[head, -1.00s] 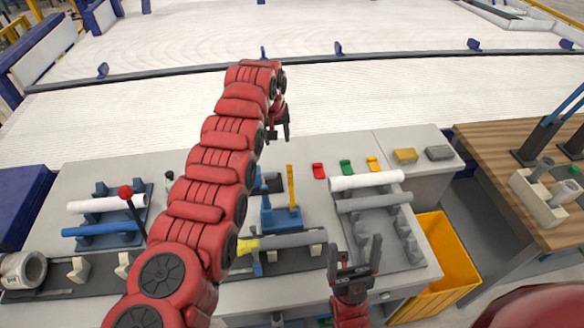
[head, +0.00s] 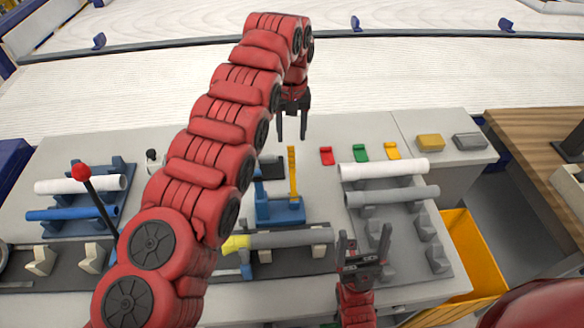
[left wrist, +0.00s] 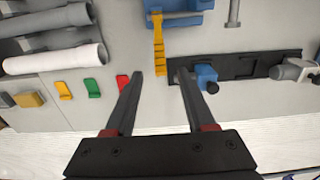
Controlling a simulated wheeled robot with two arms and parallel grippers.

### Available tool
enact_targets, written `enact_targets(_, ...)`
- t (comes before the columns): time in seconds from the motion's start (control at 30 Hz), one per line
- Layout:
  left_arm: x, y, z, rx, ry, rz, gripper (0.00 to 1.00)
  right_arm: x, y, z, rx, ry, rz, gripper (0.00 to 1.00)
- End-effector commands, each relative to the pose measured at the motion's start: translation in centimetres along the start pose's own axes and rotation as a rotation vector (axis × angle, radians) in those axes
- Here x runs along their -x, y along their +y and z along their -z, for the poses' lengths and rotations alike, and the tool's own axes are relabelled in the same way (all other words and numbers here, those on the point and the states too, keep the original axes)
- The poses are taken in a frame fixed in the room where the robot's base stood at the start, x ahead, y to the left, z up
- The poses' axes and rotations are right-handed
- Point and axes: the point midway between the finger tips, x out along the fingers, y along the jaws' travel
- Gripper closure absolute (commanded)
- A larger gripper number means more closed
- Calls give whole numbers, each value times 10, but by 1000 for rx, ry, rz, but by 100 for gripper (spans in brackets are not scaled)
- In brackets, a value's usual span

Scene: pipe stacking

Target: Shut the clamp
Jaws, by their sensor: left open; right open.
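The clamp has a blue base (head: 280,211) and an upright yellow lever (head: 292,172). In the left wrist view, the blue base (left wrist: 180,18) is at the top edge and the yellow lever (left wrist: 158,45) points down toward my fingers. My left gripper (head: 292,136) is open and empty, fingers down, beyond the lever's top end. In the left wrist view, the lever's end shows between the fingertips of the left gripper (left wrist: 159,76); I cannot tell the height gap. My right gripper (head: 364,240) is open and empty, fingers up, near the table's front.
A grey pipe with a yellow end (head: 290,239) lies in front of the clamp. A rack (head: 410,222) with white and grey pipes stands right. Red (head: 326,156), green (head: 361,153) and yellow (head: 392,151) pieces lie behind it. A red-knobbed lever (head: 97,200) stands left.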

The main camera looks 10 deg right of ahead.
Motion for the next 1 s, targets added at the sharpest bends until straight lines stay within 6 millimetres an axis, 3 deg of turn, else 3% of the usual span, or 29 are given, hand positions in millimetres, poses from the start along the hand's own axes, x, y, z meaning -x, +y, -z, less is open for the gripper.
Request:
enact_targets(0.5, -91, 1, 0, 0, 0, -4, 45, -30, 2, 6, 0, 3, 0, 16)
enact_targets(0.97, -103, 1, 1, 0, 5, -4, 45, -31, 2, 6, 0, 3, 0, 16)
enact_targets(1.0, -103, 1, 1, 0, 5, -4, 52, -31, 2, 6, 0, 3, 0, 16)
